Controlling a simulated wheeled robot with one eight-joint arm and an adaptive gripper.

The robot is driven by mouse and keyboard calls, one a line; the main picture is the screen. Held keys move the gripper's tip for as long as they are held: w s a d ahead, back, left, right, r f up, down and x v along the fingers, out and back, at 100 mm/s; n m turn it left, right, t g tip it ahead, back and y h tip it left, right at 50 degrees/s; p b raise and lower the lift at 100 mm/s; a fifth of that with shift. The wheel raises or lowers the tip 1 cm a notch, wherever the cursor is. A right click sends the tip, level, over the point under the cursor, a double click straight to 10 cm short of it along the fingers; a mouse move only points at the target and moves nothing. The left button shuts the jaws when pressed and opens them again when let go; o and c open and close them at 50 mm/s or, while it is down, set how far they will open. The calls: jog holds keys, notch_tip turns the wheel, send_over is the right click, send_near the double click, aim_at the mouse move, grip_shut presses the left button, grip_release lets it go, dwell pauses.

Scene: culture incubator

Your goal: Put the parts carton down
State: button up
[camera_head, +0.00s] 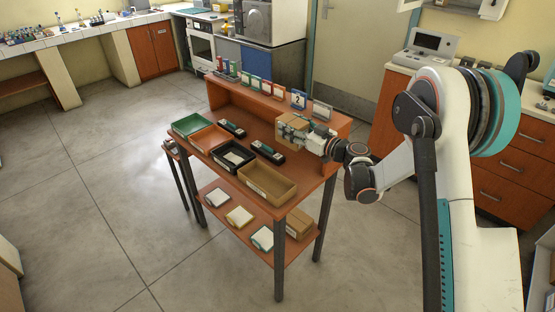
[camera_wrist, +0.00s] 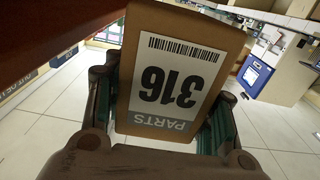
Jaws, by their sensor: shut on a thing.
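The parts carton (camera_wrist: 172,85) is a brown box with a white label reading 316, a barcode and a PARTS band. It fills the middle of the wrist view, and the label is upside down there. My gripper (camera_head: 293,133) is shut on it, with one finger on each side. In the head view the carton (camera_head: 291,125) is at the right end of the wooden bench (camera_head: 237,160), close to the back ledge. Its underside is hidden, so I cannot tell whether it touches the bench top.
Along the bench front stand a green tray (camera_head: 178,125), an orange tray (camera_head: 197,138), a black tray (camera_head: 221,158) and a tan tray (camera_head: 252,192). Dark devices lie behind them. Cards and binders line the back ledge. The lower shelf holds another carton (camera_head: 299,223).

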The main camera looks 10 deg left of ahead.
notch_tip(320, 180, down, 16)
jog(key=b, duration=0.5)
jog(key=shift+r, duration=0.35)
jog(key=o, duration=1.2)
jog(key=shift+d, duration=0.1)
